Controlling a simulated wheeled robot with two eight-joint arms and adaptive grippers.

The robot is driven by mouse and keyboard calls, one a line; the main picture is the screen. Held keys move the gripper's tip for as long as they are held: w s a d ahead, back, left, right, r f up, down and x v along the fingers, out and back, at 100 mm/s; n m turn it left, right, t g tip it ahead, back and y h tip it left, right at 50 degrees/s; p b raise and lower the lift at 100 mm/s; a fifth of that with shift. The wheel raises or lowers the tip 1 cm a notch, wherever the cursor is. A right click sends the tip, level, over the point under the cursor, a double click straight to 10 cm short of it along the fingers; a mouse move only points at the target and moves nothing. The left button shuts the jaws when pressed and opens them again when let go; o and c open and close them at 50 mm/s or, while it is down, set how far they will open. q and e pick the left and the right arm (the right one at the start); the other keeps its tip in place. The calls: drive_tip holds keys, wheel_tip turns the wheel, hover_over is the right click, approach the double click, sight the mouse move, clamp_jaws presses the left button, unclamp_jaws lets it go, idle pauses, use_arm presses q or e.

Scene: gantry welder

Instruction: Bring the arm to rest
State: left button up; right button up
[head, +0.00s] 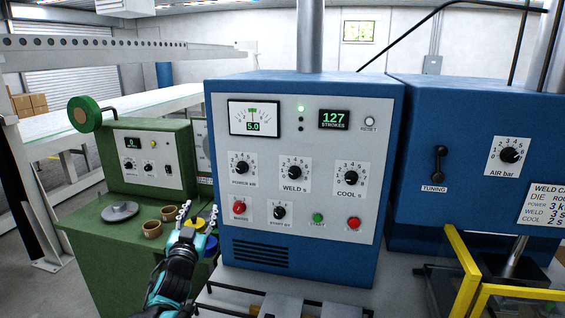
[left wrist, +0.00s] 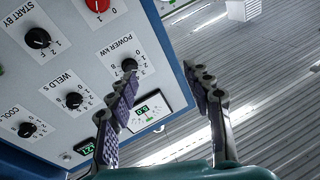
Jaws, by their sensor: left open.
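My left gripper (head: 198,213) is raised in front of the green cabinet, just left of the blue welder control box (head: 230,150). Its two fingers point up and stand apart with nothing between them. The left wrist view also shows the open fingers (left wrist: 160,82), with the control panel (left wrist: 60,60) and its knobs upside down behind and to the left. A gap to the panel seems to remain, but its size is hard to judge. My right gripper is in neither view.
A green cabinet (head: 95,235) carries small brown cups (head: 152,229) behind the gripper. A second blue box (head: 440,215) stands at right, with a yellow frame (head: 467,262) in front. A metal gantry rail (head: 120,47) runs along the upper left.

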use_arm(q)
drive_tip(key=s+d+f+g+b, duration=0.1)
drive_tip(key=s+f+g, duration=0.3)
drive_tip(key=s+f, duration=0.5)
drive_tip(key=s+d+f+n+g+b, duration=0.1)
drive_tip(key=s+d+f+g, duration=0.2)
drive_tip(key=s+f, duration=0.6)
drive_tip(key=s+d+f+g+h+b, duration=0.1)
drive_tip(key=s+d+f+g, duration=0.2)
drive_tip(key=s, duration=1.1)
wheel_tip(320, 180, down, 6)
drive_tip(key=g, duration=0.2)
drive_tip(key=shift+n+g, duration=0.3)
drive_tip(key=shift+n, duration=0.1)
drive_tip(key=shift+d+r, duration=0.1)
